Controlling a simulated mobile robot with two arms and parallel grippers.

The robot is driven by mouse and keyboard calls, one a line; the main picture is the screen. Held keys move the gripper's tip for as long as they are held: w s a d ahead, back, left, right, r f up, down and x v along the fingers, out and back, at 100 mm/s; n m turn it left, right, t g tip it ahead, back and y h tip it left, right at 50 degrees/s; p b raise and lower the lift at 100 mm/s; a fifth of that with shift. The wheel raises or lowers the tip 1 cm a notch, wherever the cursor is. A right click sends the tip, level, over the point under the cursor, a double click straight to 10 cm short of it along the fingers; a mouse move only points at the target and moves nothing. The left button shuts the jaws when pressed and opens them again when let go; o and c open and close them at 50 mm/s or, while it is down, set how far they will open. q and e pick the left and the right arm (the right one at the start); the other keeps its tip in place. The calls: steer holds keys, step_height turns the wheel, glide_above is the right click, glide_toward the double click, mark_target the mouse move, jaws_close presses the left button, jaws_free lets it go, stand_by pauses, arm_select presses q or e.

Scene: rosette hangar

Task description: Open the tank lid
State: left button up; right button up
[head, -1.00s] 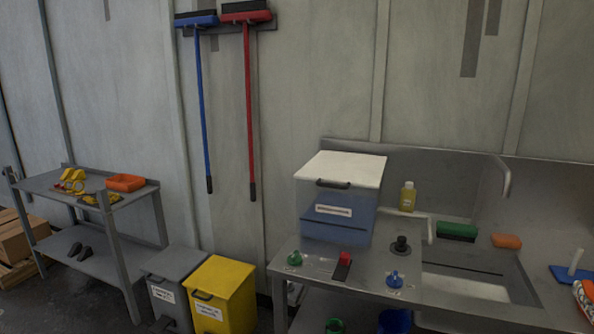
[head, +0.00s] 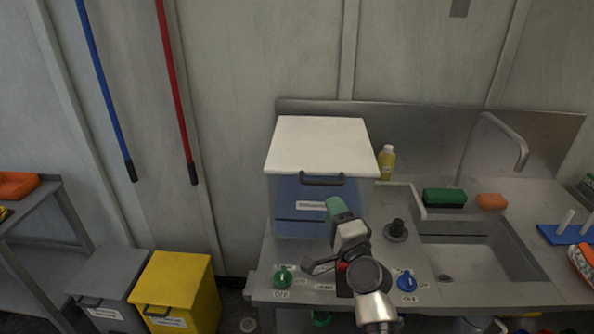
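The tank (head: 290,221) is a clear box with blue liquid and a label on its front. It stands on the left of the steel counter. Its white lid (head: 320,143) lies flat and closed on top, with a dark handle (head: 322,180) at the front edge. My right gripper (head: 335,210) is in front of the tank, below the handle and apart from it. My arm comes up from the bottom, and the gripper hides part of the tank's lower right front. Whether its fingers are apart is unclear. My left gripper is out of view.
A green knob (head: 283,277), a blue knob (head: 407,281) and a black knob (head: 397,231) stand on the counter (head: 440,293). A yellow bottle (head: 386,163) is right of the tank; the sink (head: 470,262) is farther right. Yellow (head: 180,285) and grey (head: 110,282) bins stand left.

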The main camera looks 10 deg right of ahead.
mark_target(320, 182)
steer(key=w, duration=0.1)
steer(key=w+r, duration=0.1)
steer(key=w, duration=0.1)
steer(key=shift+w+d+r+b, duration=0.1)
steer(key=shift+w+b, duration=0.05)
steer(key=shift+b, duration=0.25)
steer(key=x, duration=0.1)
steer(key=b+x, duration=0.1)
steer(key=x, duration=0.3)
steer(key=shift+w+f, duration=0.2)
steer(key=shift+w, duration=0.05)
steer(key=shift+w+r, duration=0.15)
steer(key=shift+w, duration=0.05)
steer(key=shift+a, duration=0.2)
steer(key=shift+c, duration=0.5)
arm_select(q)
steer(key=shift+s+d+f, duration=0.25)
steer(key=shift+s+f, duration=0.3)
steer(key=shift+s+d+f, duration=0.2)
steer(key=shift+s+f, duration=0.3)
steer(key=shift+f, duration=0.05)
arm_select(e)
jaws_close()
